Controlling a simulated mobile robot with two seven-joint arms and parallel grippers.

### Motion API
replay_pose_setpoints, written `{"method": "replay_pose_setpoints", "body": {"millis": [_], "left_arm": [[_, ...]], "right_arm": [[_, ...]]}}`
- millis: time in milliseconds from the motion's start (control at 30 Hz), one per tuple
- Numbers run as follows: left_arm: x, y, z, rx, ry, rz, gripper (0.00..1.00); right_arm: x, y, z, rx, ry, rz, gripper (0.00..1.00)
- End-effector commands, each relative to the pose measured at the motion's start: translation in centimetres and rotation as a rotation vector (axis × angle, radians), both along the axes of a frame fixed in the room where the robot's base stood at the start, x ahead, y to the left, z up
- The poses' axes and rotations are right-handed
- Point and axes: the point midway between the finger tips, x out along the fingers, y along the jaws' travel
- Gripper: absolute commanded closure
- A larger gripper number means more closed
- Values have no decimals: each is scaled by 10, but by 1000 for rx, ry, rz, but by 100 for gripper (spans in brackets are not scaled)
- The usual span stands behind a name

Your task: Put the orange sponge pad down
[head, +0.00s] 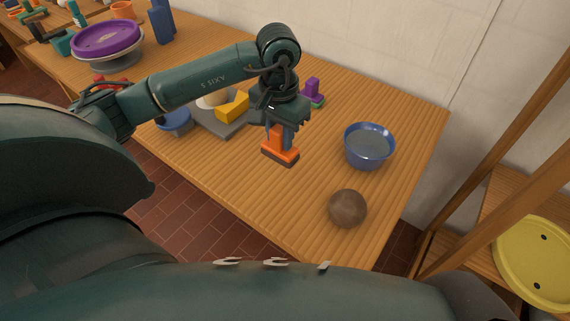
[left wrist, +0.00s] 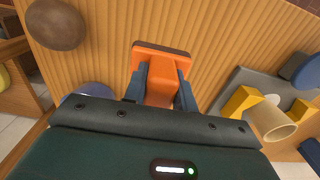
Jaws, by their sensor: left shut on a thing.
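The orange sponge pad (head: 281,153) has an orange block-like grip on top and a dark underside. My left gripper (head: 279,130) points down and is shut on its grip. In the left wrist view the sponge pad (left wrist: 161,60) sits between the two fingers of my left gripper (left wrist: 160,88). The pad is over the wooden table (head: 250,185), near its front edge; I cannot tell whether it touches the wood. My right gripper is in neither view.
A blue bowl (head: 368,148) of water and a brown ball (head: 347,208) stand to the right. A grey tray (head: 222,128) with a yellow block (head: 232,107) lies to the left. A purple-topped thing (head: 312,90) stands behind. Table around the pad is clear.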

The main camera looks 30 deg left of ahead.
Motion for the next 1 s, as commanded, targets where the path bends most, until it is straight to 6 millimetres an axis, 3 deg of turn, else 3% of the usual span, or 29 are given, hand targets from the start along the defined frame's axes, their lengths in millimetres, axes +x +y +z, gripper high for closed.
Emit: {"method": "replay_pose_setpoints", "body": {"millis": [100,367,533,933,967,1000], "left_arm": [[-1,-1,-22,-2,3,0,100],[0,-1,-44,-2,1,-1,100],[-1,-1,-68,-1,2,0,100],[0,0,-77,0,-2,-1,100],[0,0,-76,0,-2,-1,71],[0,0,-75,0,-2,-1,68]], "right_arm": [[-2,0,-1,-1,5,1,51],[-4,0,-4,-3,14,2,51],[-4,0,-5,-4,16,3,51],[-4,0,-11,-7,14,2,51],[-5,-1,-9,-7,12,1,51],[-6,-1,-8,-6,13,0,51]]}}
